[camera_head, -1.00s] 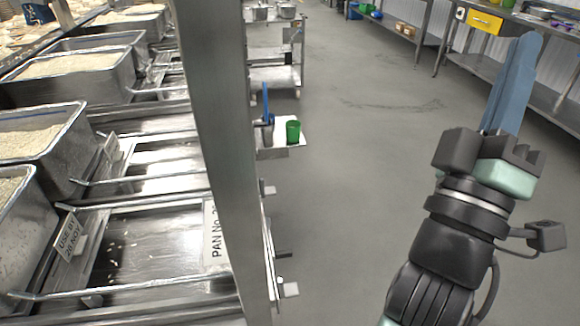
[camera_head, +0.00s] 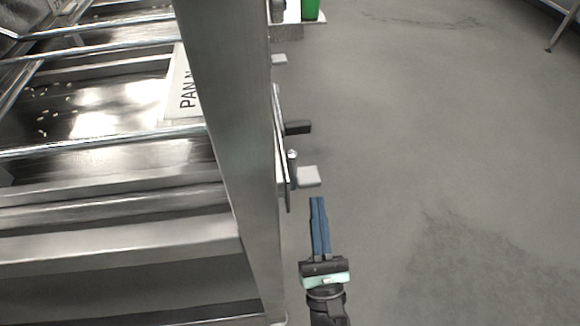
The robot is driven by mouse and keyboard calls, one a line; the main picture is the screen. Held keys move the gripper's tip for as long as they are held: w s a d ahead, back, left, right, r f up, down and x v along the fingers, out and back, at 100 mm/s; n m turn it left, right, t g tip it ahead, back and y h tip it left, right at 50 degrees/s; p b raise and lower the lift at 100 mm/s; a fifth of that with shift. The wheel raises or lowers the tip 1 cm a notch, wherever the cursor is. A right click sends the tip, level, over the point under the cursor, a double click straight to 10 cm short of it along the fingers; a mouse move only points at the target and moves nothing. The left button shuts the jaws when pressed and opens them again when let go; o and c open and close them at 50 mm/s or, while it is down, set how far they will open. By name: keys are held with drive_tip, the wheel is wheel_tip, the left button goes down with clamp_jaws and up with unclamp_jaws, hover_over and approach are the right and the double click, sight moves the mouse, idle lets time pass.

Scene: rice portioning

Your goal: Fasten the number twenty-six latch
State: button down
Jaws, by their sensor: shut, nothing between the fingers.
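My gripper (camera_head: 318,203) is shut and empty, its blue fingers pointing up the picture. It is just right of the steel post and below a small pale tab (camera_head: 308,177), with a narrow gap between them in the picture. A black lever-like handle (camera_head: 297,128) sticks out to the right from a thin plate (camera_head: 282,160) on the post's right side. A small metal cylinder (camera_head: 292,163) stands beside the pale tab. No number twenty-six can be read on any of these parts. A label reading "PAN N" (camera_head: 186,95) is partly hidden by the post.
The upright steel post (camera_head: 237,130) stands left of my gripper. Steel rails and a pan bay (camera_head: 110,110) with scattered rice grains fill the left. A green cup (camera_head: 310,9) is at the top edge.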

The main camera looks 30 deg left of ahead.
drive_tip(key=w+a+r+n+y+b, duration=0.1)
drive_tip(key=w+a+r, duration=0.5)
drive_tip(key=shift+r+n+g, duration=0.25)
drive_tip(key=shift+n+g, duration=0.05)
idle(0.3)
drive_tip(key=shift+r, duration=0.1)
drive_tip(key=r+g+h+p, duration=0.1)
drive_tip(key=r+p, duration=0.1)
drive_tip(key=p, duration=0.3)
drive_tip(key=shift+s+d, duration=0.1)
drive_tip(key=shift+f, duration=0.2)
